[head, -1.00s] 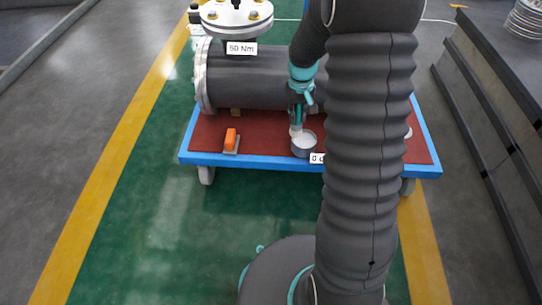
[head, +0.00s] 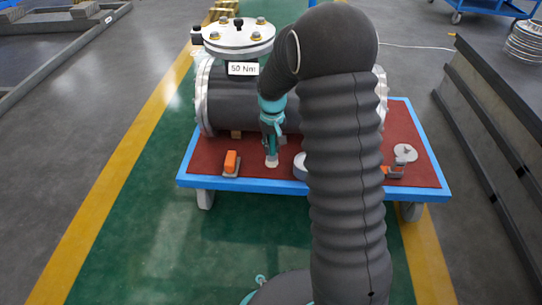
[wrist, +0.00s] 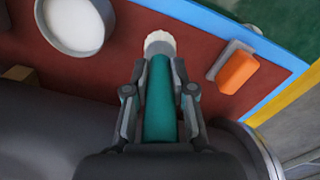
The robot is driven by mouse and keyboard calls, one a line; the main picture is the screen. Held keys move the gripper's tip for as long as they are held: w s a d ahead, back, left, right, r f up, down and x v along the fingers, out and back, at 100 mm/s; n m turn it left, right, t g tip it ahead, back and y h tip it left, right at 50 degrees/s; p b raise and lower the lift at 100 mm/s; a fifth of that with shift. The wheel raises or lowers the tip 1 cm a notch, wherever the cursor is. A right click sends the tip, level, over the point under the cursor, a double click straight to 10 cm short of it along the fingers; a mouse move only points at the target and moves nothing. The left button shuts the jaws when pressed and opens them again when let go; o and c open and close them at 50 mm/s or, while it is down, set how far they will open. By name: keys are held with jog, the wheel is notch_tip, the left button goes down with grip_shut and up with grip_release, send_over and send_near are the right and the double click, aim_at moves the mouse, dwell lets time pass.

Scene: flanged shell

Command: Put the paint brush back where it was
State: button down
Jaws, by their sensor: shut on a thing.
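My gripper (head: 269,145) is shut on the teal handle of the paint brush (wrist: 160,100). In the wrist view the brush points straight out from between the fingers, its pale bristles (wrist: 160,43) at the far end. In the head view the bristle end (head: 271,161) is low over the red cart top, between the orange block and the round pot; I cannot tell if it touches. The pot (wrist: 75,22), with white contents, stands apart from the brush, to its left in the wrist view. In the head view my arm partly hides the pot (head: 300,166).
The blue-edged cart (head: 240,184) carries a dark flanged shell (head: 225,105) behind the brush, labelled 50 Nm. An orange-topped block (head: 231,162) sits at the front left. A grey disc (head: 405,153) and an orange item (head: 391,172) lie at the right.

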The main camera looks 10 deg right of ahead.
aim_at(272, 155)
jog(key=shift+f+b, duration=0.4)
jog(key=shift+f, duration=1.65)
jog(key=shift+f, duration=0.15)
jog(key=c, duration=1)
grip_release()
